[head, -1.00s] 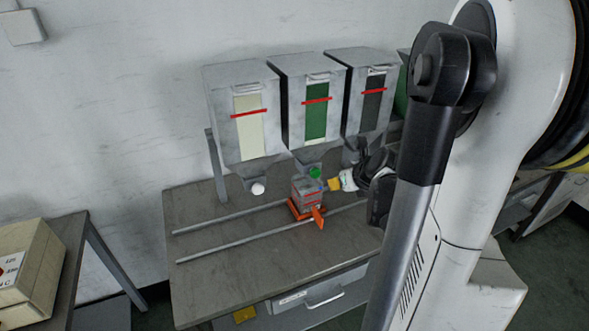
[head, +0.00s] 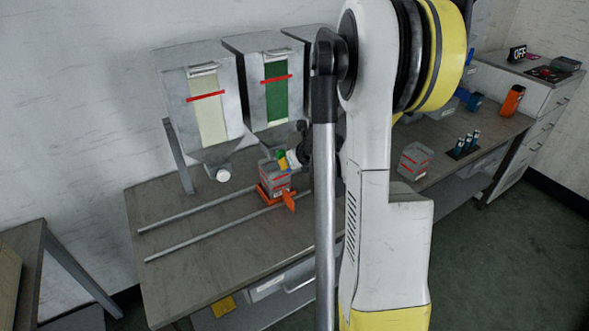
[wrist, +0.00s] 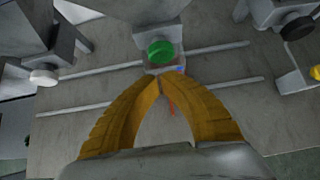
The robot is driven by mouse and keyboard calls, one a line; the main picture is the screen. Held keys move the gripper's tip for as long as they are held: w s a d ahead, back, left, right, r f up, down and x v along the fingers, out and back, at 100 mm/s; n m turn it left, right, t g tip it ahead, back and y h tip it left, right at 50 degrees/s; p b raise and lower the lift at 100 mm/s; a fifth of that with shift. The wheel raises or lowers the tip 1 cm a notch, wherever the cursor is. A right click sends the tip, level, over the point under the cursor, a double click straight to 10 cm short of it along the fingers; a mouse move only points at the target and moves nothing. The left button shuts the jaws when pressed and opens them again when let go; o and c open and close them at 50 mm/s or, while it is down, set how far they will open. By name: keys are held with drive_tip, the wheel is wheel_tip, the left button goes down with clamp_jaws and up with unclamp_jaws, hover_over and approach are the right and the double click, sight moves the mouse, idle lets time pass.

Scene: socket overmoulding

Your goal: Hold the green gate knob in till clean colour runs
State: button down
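The green gate knob (head: 281,155) sits under the green-striped hopper (head: 275,95); in the wrist view the knob (wrist: 160,51) faces me. My gripper's yellow fingertips (wrist: 160,84) meet at a point, with nothing seen between them, just below the knob in that picture. In the head view my gripper (head: 288,160) is right at the knob; I cannot tell whether they touch. A grey box (head: 274,179) sits on an orange carrier (head: 262,193) under the spout. No running colour shows.
A white knob (head: 223,175) is under the cream-striped hopper (head: 205,100) to the left. A black knob (wrist: 297,28) is to the right in the wrist view. Two rails (head: 190,215) cross the bench. Another grey box (head: 415,158) stands right of my arm.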

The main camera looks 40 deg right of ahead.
sight(281, 158)
drive_tip(key=shift+w+d, duration=0.2)
drive_tip(key=shift+w, duration=0.6)
drive_tip(key=shift+w, duration=0.1)
drive_tip(key=shift+w+d+b, duration=0.25)
drive_tip(key=shift+w+b, duration=0.05)
drive_tip(key=shift+w, duration=0.65)
drive_tip(key=shift+s, duration=0.1)
idle(2.1)
